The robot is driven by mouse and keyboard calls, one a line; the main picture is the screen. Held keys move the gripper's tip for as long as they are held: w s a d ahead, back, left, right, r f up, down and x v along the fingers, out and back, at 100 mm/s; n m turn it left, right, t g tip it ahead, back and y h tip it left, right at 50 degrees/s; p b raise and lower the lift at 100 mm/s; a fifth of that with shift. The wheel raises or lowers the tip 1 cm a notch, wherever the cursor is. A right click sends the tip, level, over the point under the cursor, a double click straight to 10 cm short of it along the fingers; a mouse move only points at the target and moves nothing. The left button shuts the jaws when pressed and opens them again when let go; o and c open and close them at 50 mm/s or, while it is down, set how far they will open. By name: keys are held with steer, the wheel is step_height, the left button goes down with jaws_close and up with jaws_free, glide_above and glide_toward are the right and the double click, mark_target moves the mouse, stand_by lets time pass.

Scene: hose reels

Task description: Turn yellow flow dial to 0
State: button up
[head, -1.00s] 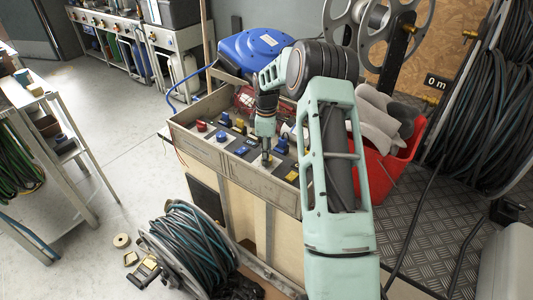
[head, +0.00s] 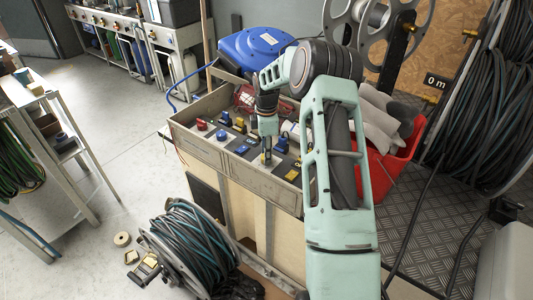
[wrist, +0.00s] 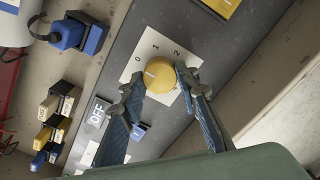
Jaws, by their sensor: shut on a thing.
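The yellow flow dial (wrist: 159,76) is a round knob with a pale mark on its face. It sits on a white plate (wrist: 134,69) printed with 0, 1 and 2 along its upper side in the wrist view. I cannot tell exactly which number the mark meets. My gripper (wrist: 160,83) has one finger on each side of the dial and is shut on it. In the head view my gripper (head: 266,157) reaches down to the panel and largely hides the dial.
An OFF label (wrist: 97,114) and a small blue part (wrist: 139,131) lie near my fingers. Blue and yellow plugs or switches stand beside the panel. A blue hose reel (head: 254,50) is behind the box, and a red bin (head: 398,150) is at its right.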

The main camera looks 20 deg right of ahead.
steer(key=o, duration=1.2)
steer(key=shift+c, duration=0.2)
steer(key=shift+r, duration=0.1)
step_height(320, 180, up, 12)
